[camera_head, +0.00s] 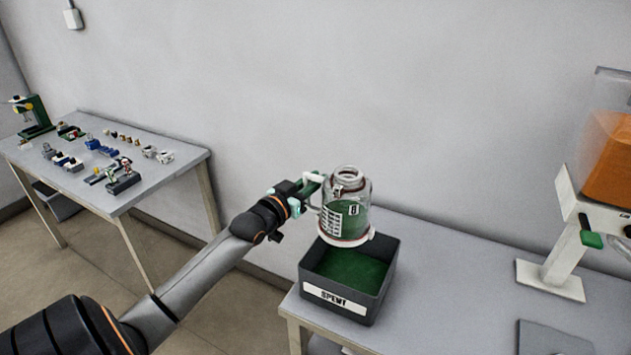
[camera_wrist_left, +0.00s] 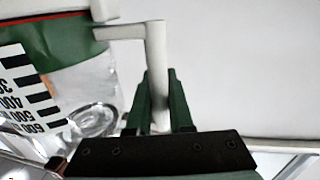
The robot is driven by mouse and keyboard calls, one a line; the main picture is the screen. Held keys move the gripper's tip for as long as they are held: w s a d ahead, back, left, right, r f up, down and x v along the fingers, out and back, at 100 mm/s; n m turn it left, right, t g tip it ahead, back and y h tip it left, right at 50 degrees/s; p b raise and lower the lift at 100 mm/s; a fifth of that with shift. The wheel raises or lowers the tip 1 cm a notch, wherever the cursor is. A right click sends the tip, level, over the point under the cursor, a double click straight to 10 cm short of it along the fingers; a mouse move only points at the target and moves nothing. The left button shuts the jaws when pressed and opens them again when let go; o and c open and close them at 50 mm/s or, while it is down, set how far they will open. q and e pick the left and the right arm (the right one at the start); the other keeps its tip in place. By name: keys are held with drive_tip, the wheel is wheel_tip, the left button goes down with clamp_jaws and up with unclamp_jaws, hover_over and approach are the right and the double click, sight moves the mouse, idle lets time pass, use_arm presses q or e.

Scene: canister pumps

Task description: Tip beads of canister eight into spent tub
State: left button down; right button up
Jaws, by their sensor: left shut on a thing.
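Canister eight (camera_head: 345,212) is a clear jar with green beads, a white scale label and an "8" tag. It is held roughly upright above the back of the spent tub (camera_head: 333,296), a dark grey box with a "SPENT" label. The tub has green beads (camera_head: 352,268) inside. My left gripper (camera_head: 312,186) is shut on the canister's white handle (camera_wrist_left: 157,75), at the canister's left side. The wrist view shows the green fingers (camera_wrist_left: 160,105) around the handle, with the canister (camera_wrist_left: 62,85) to the left. My right gripper is not in view.
The tub stands at the left end of a grey table (camera_head: 450,285). A dispenser with an orange hopper (camera_head: 607,160) stands at the right on a white stand. A second table (camera_head: 180,160) at the left holds several small parts. A wall is behind.

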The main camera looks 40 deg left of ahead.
sight(356, 169)
use_arm(q)
drive_tip(key=shift+w+r, duration=0.2)
drive_tip(key=shift+r, duration=0.2)
wheel_tip(356, 169, up, 6)
drive_tip(key=m+g+y+p, duration=0.1)
drive_tip(key=m+g+p, duration=0.1)
drive_tip(key=m, duration=0.7)
drive_tip(key=d+m+y, duration=0.1)
drive_tip(key=d+m, duration=0.2)
drive_tip(key=w+d+m+y, duration=0.1)
drive_tip(key=d+m, duration=0.2)
drive_tip(key=m, duration=0.1)
drive_tip(key=w+d+f+m+y, duration=0.1)
drive_tip(key=d+m, duration=0.2)
drive_tip(key=shift+w+d+g, duration=0.15)
drive_tip(key=shift+d+g, duration=0.05)
drive_tip(key=shift+g, duration=0.2)
drive_tip(key=shift+w+d+m+y, duration=0.15)
drive_tip(key=shift+d+m, duration=0.35)
drive_tip(key=shift+w+d+m+y, duration=0.15)
drive_tip(key=shift+d+m, duration=0.35)
